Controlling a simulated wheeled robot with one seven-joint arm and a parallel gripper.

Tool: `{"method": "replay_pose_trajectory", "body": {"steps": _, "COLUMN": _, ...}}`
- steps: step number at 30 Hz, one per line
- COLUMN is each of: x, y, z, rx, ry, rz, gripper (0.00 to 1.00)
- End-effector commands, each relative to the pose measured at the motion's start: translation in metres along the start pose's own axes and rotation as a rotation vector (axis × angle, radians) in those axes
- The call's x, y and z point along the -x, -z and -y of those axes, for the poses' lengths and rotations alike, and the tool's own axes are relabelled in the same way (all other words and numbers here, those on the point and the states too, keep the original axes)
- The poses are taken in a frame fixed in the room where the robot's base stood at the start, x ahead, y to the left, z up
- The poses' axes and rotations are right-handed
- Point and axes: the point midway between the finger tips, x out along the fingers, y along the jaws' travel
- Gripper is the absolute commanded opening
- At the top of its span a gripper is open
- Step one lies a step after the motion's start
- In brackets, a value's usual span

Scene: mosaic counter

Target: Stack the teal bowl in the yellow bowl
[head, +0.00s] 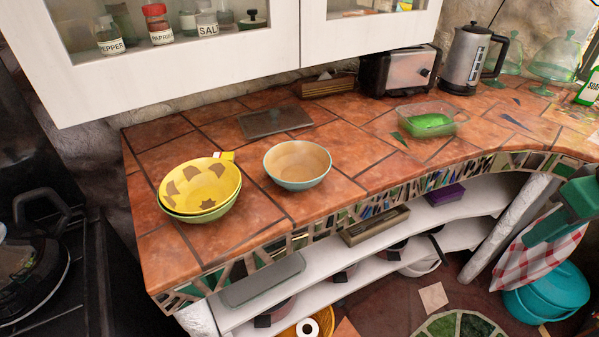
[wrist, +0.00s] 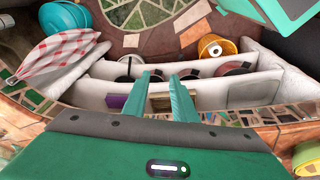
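The teal bowl (head: 297,165) stands upright on the tiled counter, with a tan inside that looks empty. The yellow bowl (head: 200,185) stands to its left, apart from it, near the counter's left end. It has brown patches inside and a green lower outside; I cannot tell whether that is a second bowl beneath. A yellow bowl edge also shows at the lower right of the wrist view (wrist: 308,160). My gripper (wrist: 162,76) has its two green fingers apart with nothing between them. It is away from both bowls. The teal bowl is not visible in the wrist view.
A dark flat board (head: 275,122) lies behind the bowls. A green-filled glass dish (head: 429,122), toaster (head: 398,72) and kettle (head: 469,58) stand further right. A white wall cabinet (head: 200,75) overhangs the back. Open shelves (head: 370,262) lie below the counter edge.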

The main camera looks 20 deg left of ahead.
Motion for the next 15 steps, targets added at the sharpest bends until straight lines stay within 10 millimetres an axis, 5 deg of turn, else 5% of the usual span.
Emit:
{"method": "replay_pose_trajectory", "body": {"steps": 3, "x": -0.006, "y": 0.083, "z": 0.063, "rx": 0.477, "ry": 0.042, "rz": -0.120, "gripper": 0.25}}
{"method": "replay_pose_trajectory", "body": {"steps": 6, "x": -0.005, "y": 0.136, "z": 0.130, "rx": 0.847, "ry": 0.074, "rz": -0.236, "gripper": 0.25}}
{"method": "replay_pose_trajectory", "body": {"steps": 12, "x": 0.004, "y": 0.190, "z": 0.260, "rx": 1.396, "ry": 0.125, "rz": -0.457, "gripper": 0.25}}
{"method": "replay_pose_trajectory", "body": {"steps": 15, "x": 0.010, "y": 0.199, "z": 0.303, "rx": 1.551, "ry": 0.138, "rz": -0.536, "gripper": 0.25}}
